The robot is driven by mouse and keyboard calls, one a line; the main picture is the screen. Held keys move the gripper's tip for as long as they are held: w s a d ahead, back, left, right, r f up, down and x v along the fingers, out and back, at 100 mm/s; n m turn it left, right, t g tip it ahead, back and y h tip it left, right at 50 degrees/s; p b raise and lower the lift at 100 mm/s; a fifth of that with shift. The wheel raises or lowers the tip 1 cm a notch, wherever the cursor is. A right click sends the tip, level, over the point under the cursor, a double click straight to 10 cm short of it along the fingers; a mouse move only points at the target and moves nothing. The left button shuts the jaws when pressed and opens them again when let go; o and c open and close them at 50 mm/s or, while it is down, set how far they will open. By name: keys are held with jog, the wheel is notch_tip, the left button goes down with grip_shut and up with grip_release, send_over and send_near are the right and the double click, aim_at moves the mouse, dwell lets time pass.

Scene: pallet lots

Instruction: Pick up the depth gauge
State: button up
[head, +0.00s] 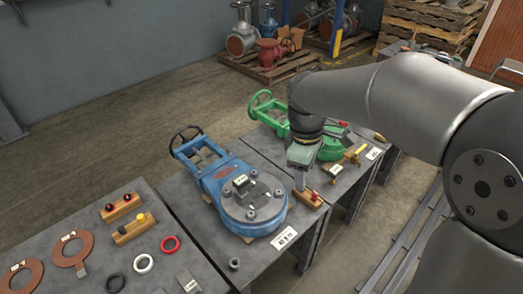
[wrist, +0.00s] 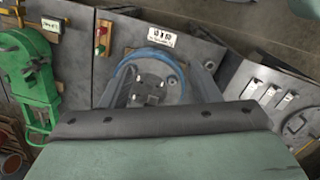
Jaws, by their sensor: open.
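No object is plainly identifiable as the depth gauge. A small grey device (head: 241,184) sits on the round grey flange plate (head: 262,207) of the blue valve (head: 208,171), and it may be the gauge. My gripper (head: 301,183) points down just right of the blue valve in the head view, by a wooden block with red knobs (head: 312,199). In the wrist view its fingers are apart and the flange plate (wrist: 158,82) shows between them. Nothing is seen held. My gripper's housing hides the lower part of that view.
A green valve (head: 333,149) stands on the bench behind my gripper, with a yellow-handled item (head: 354,154) near it. The near-left bench holds wooden blocks (head: 133,228), copper rings (head: 71,250) and small coloured rings (head: 170,243). Pallets (head: 290,66) stand at the back.

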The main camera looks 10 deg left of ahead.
jog(key=w+a+f+n, duration=0.3)
jog(key=w+a+n, duration=0.4)
jog(key=a, duration=0.4)
jog(key=n+y+b, duration=0.1)
jog(key=n, duration=0.6)
send_over(241, 180)
notch_tip(241, 180, down, 3)
jog(key=f, duration=0.7)
jog(key=a+f, duration=0.1)
jog(key=f, duration=0.2)
jog(key=shift+s+f, duration=0.2)
jog(key=shift+f, duration=0.1)
jog(key=shift+w+d+f+p, duration=0.1)
jog(key=shift+d+f+p, duration=0.05)
jog(key=shift+f, duration=0.9)
jog(key=shift+w+d+f+p, duration=0.1)
jog(key=shift+d+f, duration=0.1)
jog(key=shift+f, duration=0.85)
jog(key=shift+w+d+f+p, duration=0.1)
jog(key=shift+d+f+p, duration=0.05)
jog(key=shift+f, duration=0.9)
grip_shut()
